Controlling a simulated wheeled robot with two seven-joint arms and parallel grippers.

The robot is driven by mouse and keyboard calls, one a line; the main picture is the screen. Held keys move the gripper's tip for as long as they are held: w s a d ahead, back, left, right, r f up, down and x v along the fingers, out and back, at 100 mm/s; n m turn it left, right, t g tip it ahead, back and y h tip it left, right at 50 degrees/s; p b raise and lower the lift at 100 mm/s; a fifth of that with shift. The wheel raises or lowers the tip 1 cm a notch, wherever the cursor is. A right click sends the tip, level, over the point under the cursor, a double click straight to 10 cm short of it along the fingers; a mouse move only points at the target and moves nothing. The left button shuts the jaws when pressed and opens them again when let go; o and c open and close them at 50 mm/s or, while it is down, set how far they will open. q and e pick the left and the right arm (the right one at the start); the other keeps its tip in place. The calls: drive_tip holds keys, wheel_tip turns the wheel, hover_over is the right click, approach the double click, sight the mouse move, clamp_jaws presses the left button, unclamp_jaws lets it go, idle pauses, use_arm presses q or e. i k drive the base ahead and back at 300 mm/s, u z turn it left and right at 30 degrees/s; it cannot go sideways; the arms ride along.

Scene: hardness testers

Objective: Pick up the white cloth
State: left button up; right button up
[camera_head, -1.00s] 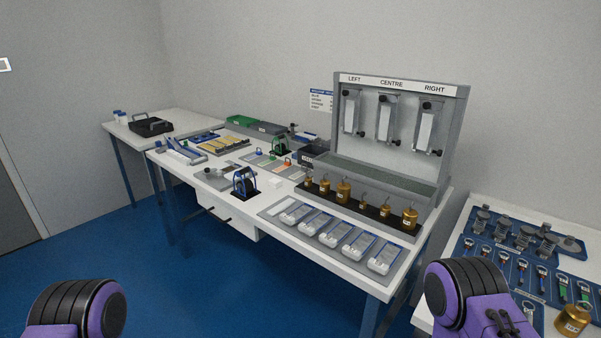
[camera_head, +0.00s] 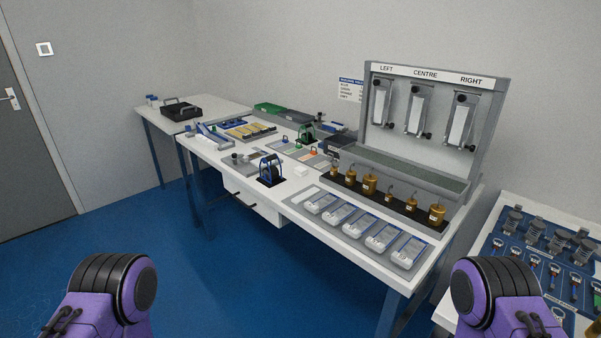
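A small white item (camera_head: 301,171) lies on the bare middle of the long white workbench (camera_head: 262,205), just right of a black and blue stand (camera_head: 271,169). It may be the folded white cloth, but it is too small to be sure. No other cloth stands out. Purple and black links of my two arms show at the lower left and lower right. Neither gripper is in view, so nothing shows in them.
A grey rack (camera_head: 425,125) marked LEFT, CENTRE, RIGHT stands at the back right, with several brass weights (camera_head: 370,184) before it. Grey trays (camera_head: 342,217) line the front edge. A side table (camera_head: 540,212) with tools is at right. Blue floor (camera_head: 230,280) is clear.

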sight(299, 170)
drive_tip(key=u, duration=1.6)
drive_tip(key=i, duration=1.35)
drive_tip(key=z, duration=2.3)
